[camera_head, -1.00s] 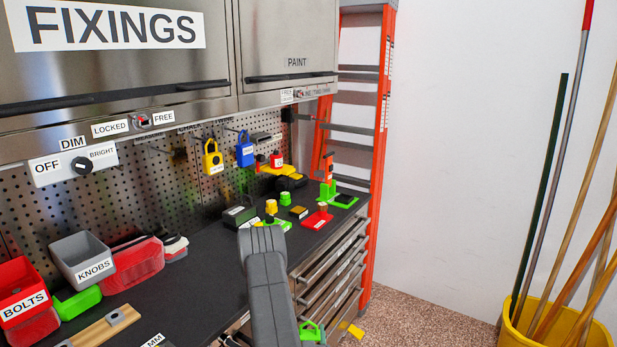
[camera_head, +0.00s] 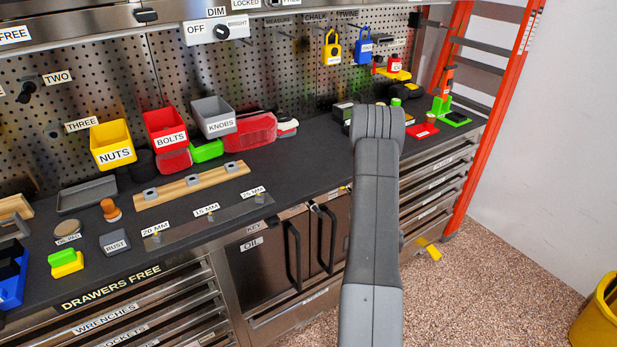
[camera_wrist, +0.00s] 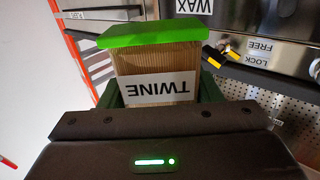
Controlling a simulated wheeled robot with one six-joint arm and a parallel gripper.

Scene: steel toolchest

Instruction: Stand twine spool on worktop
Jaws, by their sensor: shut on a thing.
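In the wrist view the twine spool (camera_wrist: 155,62) has a tan wound body, a green end plate and a white TWINE label that reads upside down. My gripper (camera_wrist: 158,92) is shut on the spool, with a dark green jaw on each side of it. The spool's far end is hidden behind the gripper body. The dark worktop (camera_head: 310,158) runs along the pegboard wall in the head view. My grey arm link covers part of it, and neither the gripper nor the spool shows there.
A wooden rail (camera_head: 190,186) lies in front. A red stand (camera_head: 421,131) and green holder (camera_head: 455,118) are at the right end. An orange ladder (camera_head: 495,120) stands beyond.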

